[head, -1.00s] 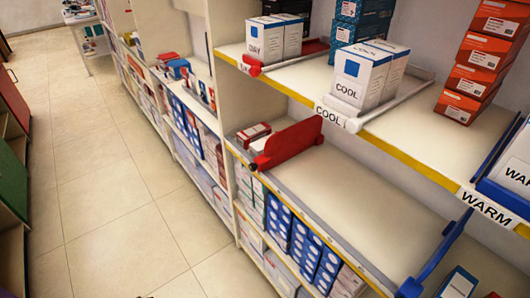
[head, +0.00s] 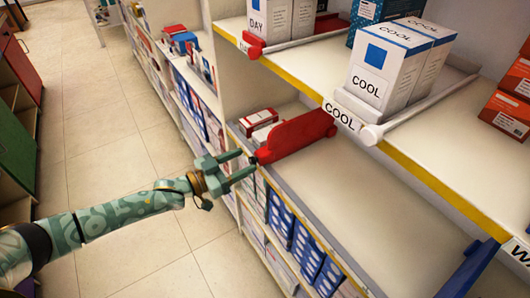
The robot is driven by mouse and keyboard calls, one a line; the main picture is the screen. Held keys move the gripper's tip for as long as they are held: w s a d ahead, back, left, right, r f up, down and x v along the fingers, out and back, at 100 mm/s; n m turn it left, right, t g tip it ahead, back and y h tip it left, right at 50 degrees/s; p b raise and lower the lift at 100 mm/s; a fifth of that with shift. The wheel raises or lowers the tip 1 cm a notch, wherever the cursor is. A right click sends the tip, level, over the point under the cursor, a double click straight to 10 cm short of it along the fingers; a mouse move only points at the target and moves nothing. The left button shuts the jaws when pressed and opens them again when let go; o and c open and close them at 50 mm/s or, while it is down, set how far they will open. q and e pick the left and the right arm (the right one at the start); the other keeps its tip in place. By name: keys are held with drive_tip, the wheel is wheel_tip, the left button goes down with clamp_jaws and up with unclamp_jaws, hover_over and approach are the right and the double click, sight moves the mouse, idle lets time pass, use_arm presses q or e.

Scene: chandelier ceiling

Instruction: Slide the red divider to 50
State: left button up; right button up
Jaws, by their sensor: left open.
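The red divider (head: 298,136) stands upright on the middle shelf (head: 345,185), near its left end, running from the front rail toward the back. Any scale or number 50 on the rail cannot be read. My right gripper is not in view.
Red and white boxes (head: 258,121) stand left of the divider. The shelf to its right is bare up to a blue divider (head: 468,268). The upper shelf, with white COOL boxes (head: 388,68), overhangs at the right. Open floor (head: 120,130) lies to the left.

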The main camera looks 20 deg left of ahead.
sight(257, 155)
use_arm(q)
drive_tip(key=b+x, duration=0.1)
drive_tip(key=x, duration=0.5)
drive_tip(key=shift+w+d+f+b, duration=0.15)
drive_tip(key=shift+w+d+b, duration=0.05)
drive_tip(key=shift+w+b, duration=0.1)
drive_tip(key=shift+w+d, duration=0.35)
drive_tip(key=shift+w, duration=0.05)
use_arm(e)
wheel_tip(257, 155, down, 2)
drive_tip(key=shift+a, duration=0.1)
